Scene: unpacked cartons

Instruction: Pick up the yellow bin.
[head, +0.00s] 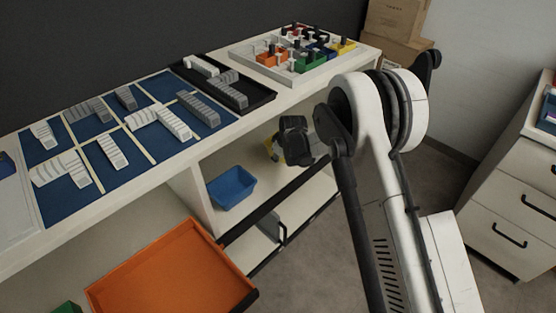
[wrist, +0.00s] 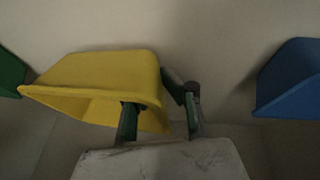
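The yellow bin (head: 272,152) is on the shelf under the counter in the head view, mostly hidden behind my gripper (head: 297,146). In the wrist view the yellow bin (wrist: 105,72) fills the left middle, its opening facing the camera. My gripper (wrist: 160,105) has one finger in front of the bin's opening and the other outside its right side. The bin's right wall lies between the spread fingers, with a gap showing beside the outer finger. Contact at the fingertips is hard to make out.
A blue bin (head: 231,187) stands on the same shelf, and also shows at right in the wrist view (wrist: 290,82). A green bin (wrist: 10,72) is at the left edge there. The counter (head: 215,140) overhangs the shelf. An orange tray (head: 175,275) is at front left.

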